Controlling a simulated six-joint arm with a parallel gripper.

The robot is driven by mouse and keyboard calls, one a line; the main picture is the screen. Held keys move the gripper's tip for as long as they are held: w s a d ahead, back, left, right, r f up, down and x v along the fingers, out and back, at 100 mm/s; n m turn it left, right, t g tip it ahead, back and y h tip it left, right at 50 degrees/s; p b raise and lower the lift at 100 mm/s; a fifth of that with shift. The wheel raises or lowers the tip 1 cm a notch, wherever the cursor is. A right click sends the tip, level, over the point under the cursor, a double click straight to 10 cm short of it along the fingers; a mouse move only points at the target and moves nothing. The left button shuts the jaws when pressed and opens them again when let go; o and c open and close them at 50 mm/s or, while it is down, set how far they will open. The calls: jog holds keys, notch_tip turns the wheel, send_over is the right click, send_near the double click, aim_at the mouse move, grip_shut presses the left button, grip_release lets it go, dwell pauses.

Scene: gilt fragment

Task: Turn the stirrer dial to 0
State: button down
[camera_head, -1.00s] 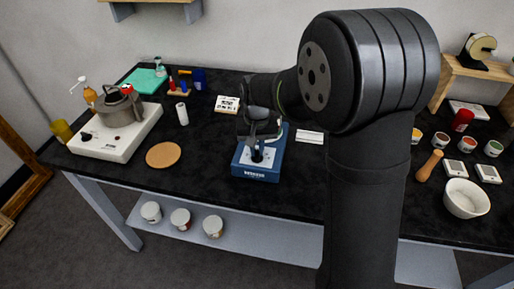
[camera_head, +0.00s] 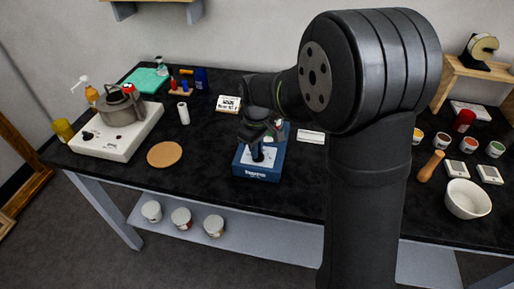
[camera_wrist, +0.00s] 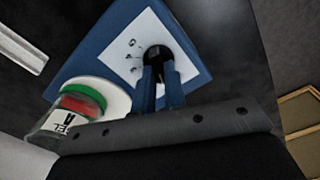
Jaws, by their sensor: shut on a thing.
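The stirrer is a blue box (camera_head: 258,174) with a white face plate, standing on the black table. Its black dial (camera_wrist: 156,54) shows in the wrist view on the white plate (camera_wrist: 128,46), with small dark markings to its left. My gripper (camera_wrist: 160,84) is shut on the dial, its two narrow fingers reaching down to it from the front. In the head view my gripper (camera_head: 257,150) is over the stirrer's face and mostly hides the dial. The dial's exact setting is too small and covered to read.
A jar with a green and red band (camera_wrist: 84,102) stands on the stirrer, close beside my fingers. A white hotplate (camera_head: 112,143) with a grey kettle (camera_head: 120,108) is at left. A cork disc (camera_head: 164,154) lies between. My arm blocks the table's right middle.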

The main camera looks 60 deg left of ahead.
jog(key=shift+n, duration=0.8)
jog(key=shift+r, duration=0.1)
jog(key=c, duration=1.5)
grip_release()
notch_tip(320, 180, up, 17)
jog(key=shift+s+r, duration=0.1)
jog(key=shift+r, duration=0.1)
